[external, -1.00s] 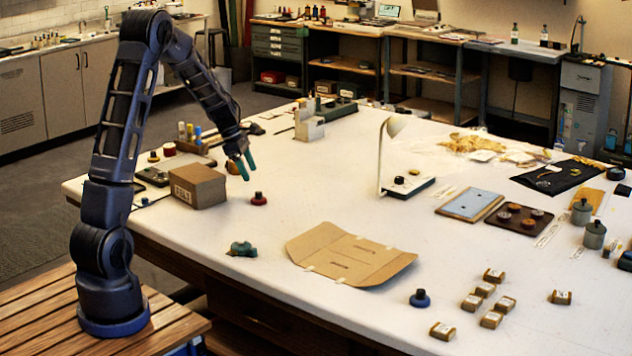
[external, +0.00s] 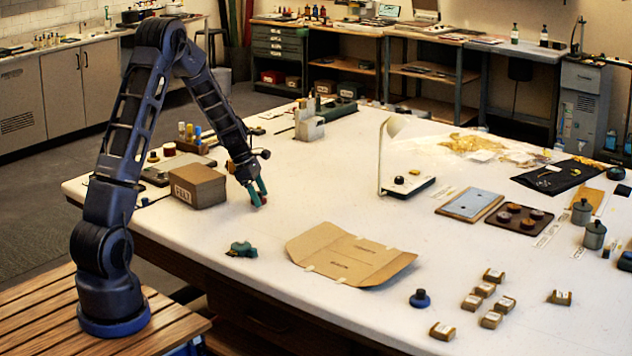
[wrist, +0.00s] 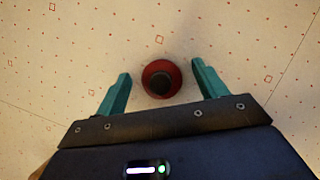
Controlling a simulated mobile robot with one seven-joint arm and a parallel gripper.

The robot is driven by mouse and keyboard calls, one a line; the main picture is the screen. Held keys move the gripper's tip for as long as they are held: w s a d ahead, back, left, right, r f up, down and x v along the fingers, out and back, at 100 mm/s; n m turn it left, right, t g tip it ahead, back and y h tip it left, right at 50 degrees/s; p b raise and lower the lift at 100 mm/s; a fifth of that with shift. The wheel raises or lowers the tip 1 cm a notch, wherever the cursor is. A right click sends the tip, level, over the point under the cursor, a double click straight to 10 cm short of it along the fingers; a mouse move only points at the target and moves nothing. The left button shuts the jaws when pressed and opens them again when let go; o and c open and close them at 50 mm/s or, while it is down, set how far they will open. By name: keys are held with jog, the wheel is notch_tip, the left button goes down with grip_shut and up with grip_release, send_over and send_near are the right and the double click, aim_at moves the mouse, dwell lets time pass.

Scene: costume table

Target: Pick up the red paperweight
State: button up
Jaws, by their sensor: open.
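The red paperweight (wrist: 150,91), a round red base with a dark knob on top, stands upright on the table in the wrist view. It lies between the two green fingers of my gripper (wrist: 160,88), with a gap on each side. My gripper is open and holds nothing. In the external view my gripper (external: 257,199) points down at the table just right of the brown box, and its fingers hide the paperweight there.
A brown cardboard box (external: 198,186) stands close to the left of my gripper. A green object (external: 242,249) and an open cardboard folder (external: 350,255) lie nearer the front. A lamp (external: 381,160) stands to the right. A dark blue paperweight (external: 420,299) stands near the front edge.

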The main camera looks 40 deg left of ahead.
jog(key=c, duration=1.2)
jog(key=shift+r, duration=0.1)
jog(key=shift+c, duration=0.2)
